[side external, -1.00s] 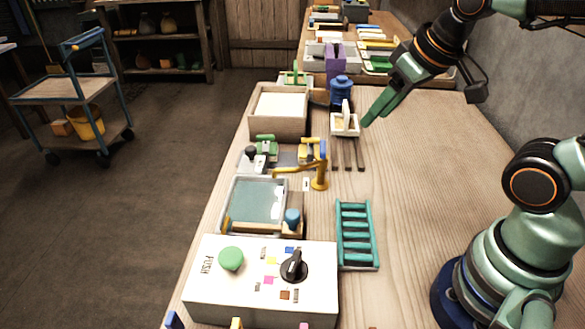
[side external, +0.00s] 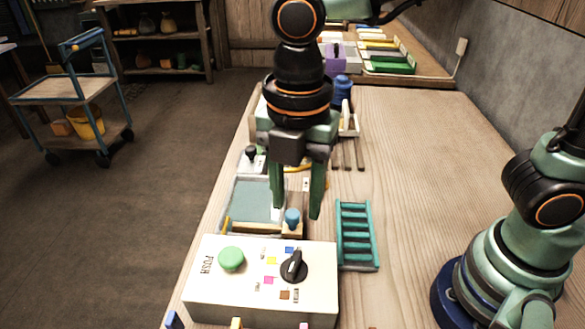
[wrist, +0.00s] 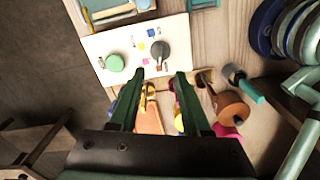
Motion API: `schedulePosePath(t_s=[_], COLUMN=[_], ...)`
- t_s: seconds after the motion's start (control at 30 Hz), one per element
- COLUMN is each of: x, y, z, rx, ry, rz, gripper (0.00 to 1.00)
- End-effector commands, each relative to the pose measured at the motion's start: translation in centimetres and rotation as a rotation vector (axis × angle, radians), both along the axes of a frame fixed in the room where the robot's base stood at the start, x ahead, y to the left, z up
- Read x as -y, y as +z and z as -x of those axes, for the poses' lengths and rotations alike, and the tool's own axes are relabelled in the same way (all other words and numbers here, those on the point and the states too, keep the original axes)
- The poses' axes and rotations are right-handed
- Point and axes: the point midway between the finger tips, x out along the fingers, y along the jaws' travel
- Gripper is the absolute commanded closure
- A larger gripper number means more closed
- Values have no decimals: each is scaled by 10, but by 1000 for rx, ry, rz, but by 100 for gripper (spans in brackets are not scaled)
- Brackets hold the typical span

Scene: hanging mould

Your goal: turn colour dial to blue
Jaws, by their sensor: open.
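The colour dial (side external: 294,266) is a black round knob with a raised grip on a white box (side external: 215,292). Its grip points roughly away from the camera, slightly right; I cannot tell exactly which colour it marks. Small patches lie around its left side: blue (side external: 289,250), yellow (side external: 271,261), magenta (side external: 268,280) and brown (side external: 285,295). My gripper (side external: 297,208) points down, open and empty, above and beyond the dial, apart from it. In the wrist view the dial (wrist: 161,49) shows ahead of the fingertips (wrist: 160,76), nearer the right one.
A green push button (side external: 231,258) stands on the same box, left of the dial. A blue-knobbed post (side external: 292,218) and a framed tray (side external: 255,200) stand just behind the box. A teal rack (side external: 357,235) is at right.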

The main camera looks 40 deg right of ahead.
Motion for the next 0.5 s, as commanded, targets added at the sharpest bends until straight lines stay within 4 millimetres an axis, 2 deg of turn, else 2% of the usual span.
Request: schedulePosePath(t_s=[0.23, 0.5], x=[-3, -2], y=[-21, -73], z=[3, 3], rx=[-9, -10], ry=[34, 31], rz=[8, 9], gripper=[52, 52])
